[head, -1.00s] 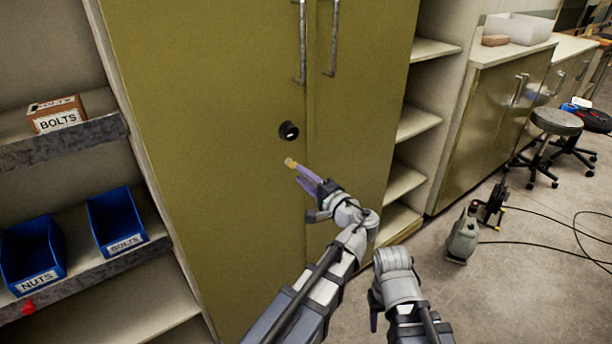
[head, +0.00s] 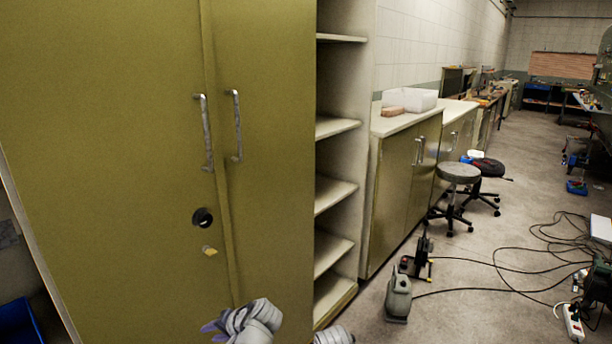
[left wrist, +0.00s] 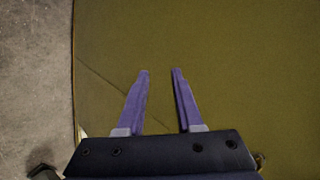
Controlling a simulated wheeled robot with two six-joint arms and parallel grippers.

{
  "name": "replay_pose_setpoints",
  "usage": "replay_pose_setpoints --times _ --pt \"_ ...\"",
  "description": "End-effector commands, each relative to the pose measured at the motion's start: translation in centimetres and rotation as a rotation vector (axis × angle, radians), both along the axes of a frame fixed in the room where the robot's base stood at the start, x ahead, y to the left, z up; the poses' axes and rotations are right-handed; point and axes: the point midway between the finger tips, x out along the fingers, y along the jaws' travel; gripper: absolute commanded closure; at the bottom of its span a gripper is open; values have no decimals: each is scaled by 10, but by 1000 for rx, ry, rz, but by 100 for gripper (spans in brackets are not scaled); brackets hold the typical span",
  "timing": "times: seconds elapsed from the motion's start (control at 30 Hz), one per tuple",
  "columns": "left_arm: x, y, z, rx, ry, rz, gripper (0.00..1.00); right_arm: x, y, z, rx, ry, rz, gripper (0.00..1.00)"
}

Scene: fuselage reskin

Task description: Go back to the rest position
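My left gripper (head: 212,327) shows at the bottom edge of the head view, low in front of the olive cabinet (head: 110,120). Only a purple finger part and the grey wrist are visible there. In the left wrist view, its two purple fingers (left wrist: 160,75) are spread apart with nothing between them, and the olive door surface (left wrist: 240,60) lies beyond. Of my right arm, only a small grey piece shows at the bottom of the head view; its gripper is out of view.
A small yellow piece (head: 209,250) sits on the closed door below a round black fitting (head: 202,218). Open shelves (head: 335,190) stand to the right. A grey canister (head: 398,297), stools (head: 459,174) and cables (head: 490,290) are on the floor, with bare floor between.

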Motion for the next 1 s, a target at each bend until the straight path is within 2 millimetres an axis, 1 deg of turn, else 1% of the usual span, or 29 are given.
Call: replay_pose_setpoints --times 0.03,0.1,0.2,0.3,0.5,0.67,0.7,1.0 --pt "-14 -2 -16 -98 29 35 65 0 0 0 0 0 0 50" --pt "-28 -10 -34 -224 64 74 65 0 0 0 0 0 0 50" --pt "-43 -24 -50 -367 103 112 65 0 0 0 0 0 0 50" --pt "-54 -37 -61 -485 133 139 65 0 0 0 0 0 0 50" --pt "-72 -62 -71 -681 182 178 65 0 0 0 0 0 0 50" --pt "-83 -82 -73 -821 214 200 65 0 0 0 0 0 0 50" --pt "-85 -92 -74 -802 231 176 65 0 0 0 0 0 0 50" --pt "-107 -141 -74 -730 326 68 65 0 0 0 0 0 0 50"
